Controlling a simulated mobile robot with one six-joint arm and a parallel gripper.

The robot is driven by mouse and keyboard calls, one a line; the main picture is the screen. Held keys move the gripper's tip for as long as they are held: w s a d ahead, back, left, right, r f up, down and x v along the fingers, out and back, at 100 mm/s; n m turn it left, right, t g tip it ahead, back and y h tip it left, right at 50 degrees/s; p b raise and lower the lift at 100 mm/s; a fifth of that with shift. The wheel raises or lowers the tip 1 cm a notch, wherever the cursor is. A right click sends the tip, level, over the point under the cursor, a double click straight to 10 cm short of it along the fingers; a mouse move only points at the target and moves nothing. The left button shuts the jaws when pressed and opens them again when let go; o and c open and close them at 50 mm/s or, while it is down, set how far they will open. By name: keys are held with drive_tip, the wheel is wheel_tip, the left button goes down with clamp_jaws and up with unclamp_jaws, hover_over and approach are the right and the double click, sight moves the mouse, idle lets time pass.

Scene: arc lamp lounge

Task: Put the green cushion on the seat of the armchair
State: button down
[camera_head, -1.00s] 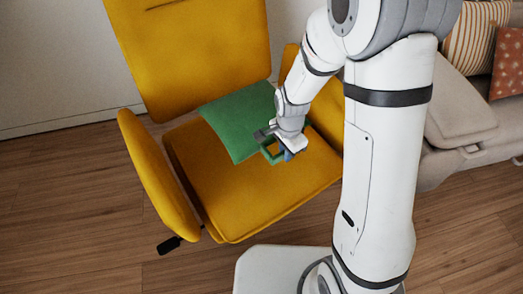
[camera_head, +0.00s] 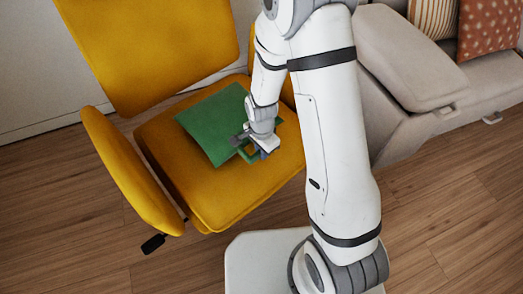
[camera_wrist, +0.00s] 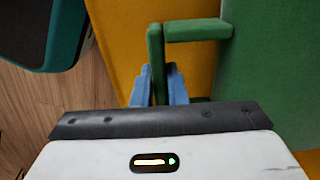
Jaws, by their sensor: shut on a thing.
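The green cushion (camera_head: 212,125) is over the seat of the yellow armchair (camera_head: 228,203), near the backrest, and appears to rest on the seat; any small gap under it is hard to judge. It has a green loop handle at its edge. My gripper (camera_head: 250,151) is above the seat, at the cushion's near right corner. In the wrist view, my gripper's blue fingers (camera_wrist: 160,85) are shut on the green loop, with the cushion (camera_wrist: 270,70) at right and yellow upholstery behind. My arm hides part of the seat's right side.
A beige sofa (camera_head: 410,65) with a striped pillow (camera_head: 433,15) and an orange dotted pillow (camera_head: 488,28) stands at right. The armchair's left armrest (camera_head: 130,170) rises beside the seat. A dark teal object (camera_wrist: 65,35) shows in the wrist view.

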drive_tip(key=shift+f, duration=0.2)
drive_tip(key=c, duration=1.5)
unclamp_jaws()
drive_tip(key=shift+r, duration=0.1)
drive_tip(key=shift+o, duration=0.2)
wheel_tip(320, 180, up, 12)
drive_tip(key=p, duration=0.4)
drive_tip(key=s+d+r+n, duration=0.5)
drive_tip(key=s+r, duration=0.1)
drive_tip(key=r, duration=0.2)
drive_tip(key=s+d+r+n+t, duration=0.1)
drive_tip(key=s+d+r+n, duration=0.5)
drive_tip(key=r, duration=0.3)
drive_tip(key=shift+s, duration=0.55)
drive_tip(key=shift+r, duration=0.15)
